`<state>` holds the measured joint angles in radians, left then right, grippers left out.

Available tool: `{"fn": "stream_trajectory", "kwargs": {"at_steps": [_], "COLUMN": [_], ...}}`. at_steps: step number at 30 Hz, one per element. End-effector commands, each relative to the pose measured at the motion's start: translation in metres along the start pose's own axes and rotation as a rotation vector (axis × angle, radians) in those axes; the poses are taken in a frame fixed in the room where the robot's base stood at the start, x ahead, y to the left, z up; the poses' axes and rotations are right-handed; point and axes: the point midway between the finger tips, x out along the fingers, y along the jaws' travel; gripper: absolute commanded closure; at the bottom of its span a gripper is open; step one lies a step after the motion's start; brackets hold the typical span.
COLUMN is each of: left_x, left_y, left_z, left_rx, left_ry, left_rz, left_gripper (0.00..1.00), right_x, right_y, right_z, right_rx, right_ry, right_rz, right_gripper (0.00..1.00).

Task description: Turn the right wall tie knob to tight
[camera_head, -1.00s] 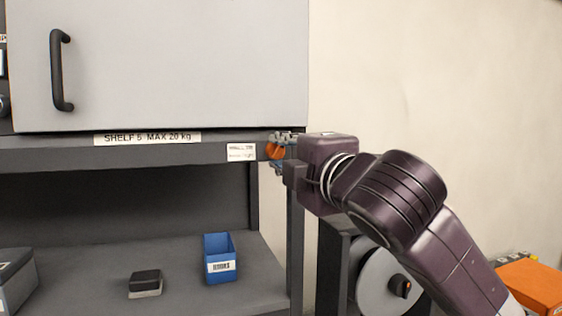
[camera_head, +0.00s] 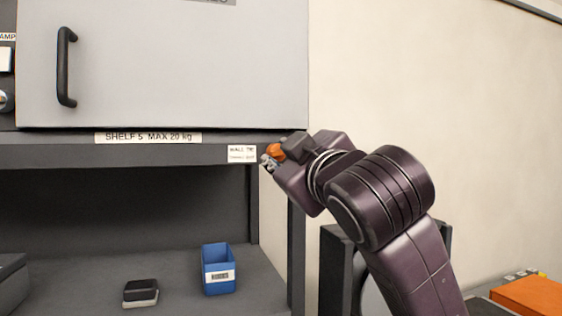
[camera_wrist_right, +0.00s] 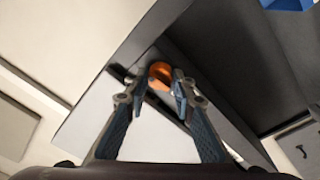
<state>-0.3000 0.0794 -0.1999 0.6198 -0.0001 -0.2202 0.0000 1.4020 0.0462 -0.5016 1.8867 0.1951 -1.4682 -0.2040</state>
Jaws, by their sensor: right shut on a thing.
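The orange wall tie knob (camera_head: 275,151) sits at the right end of the shelf edge, just right of the white wall tie label (camera_head: 241,154). My right gripper (camera_head: 270,161) is at the knob and shut on it, with the wrist tilted. In the right wrist view the orange knob (camera_wrist_right: 160,74) shows between the tips of my right gripper (camera_wrist_right: 154,88). The small print on the label is too blurred to read, and the fingers partly hide the knob. My left gripper is not in view.
A grey cabinet door (camera_head: 190,70) with a black handle is above the shelf. A blue bin (camera_head: 218,279) and a small black-and-white block (camera_head: 140,293) stand on the lower shelf. An orange case (camera_head: 530,297) is at the lower right. Bare wall lies right of my arm.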

Motion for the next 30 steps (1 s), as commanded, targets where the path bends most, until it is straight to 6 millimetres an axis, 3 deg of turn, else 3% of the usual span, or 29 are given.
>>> {"fn": "stream_trajectory", "kwargs": {"at_steps": [10,26,27,30], "left_x": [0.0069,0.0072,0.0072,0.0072], "left_y": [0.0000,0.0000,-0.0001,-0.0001], "left_z": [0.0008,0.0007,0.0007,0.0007], "left_rx": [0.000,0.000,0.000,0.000], "left_ry": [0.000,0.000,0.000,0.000], "left_rz": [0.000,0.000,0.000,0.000], "left_gripper": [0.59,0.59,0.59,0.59], "right_x": [0.0006,0.0008,0.0008,0.0007], "right_y": [-0.0033,-0.0035,-0.0035,-0.0029], "right_z": [0.0026,0.0027,0.0026,0.0021], "right_rx": [0.127,0.145,0.145,0.145], "right_ry": [-0.014,-0.017,-0.016,-0.015], "right_rz": [0.005,0.006,0.006,0.007], "right_gripper": [1.00,1.00,0.72,0.69]}}
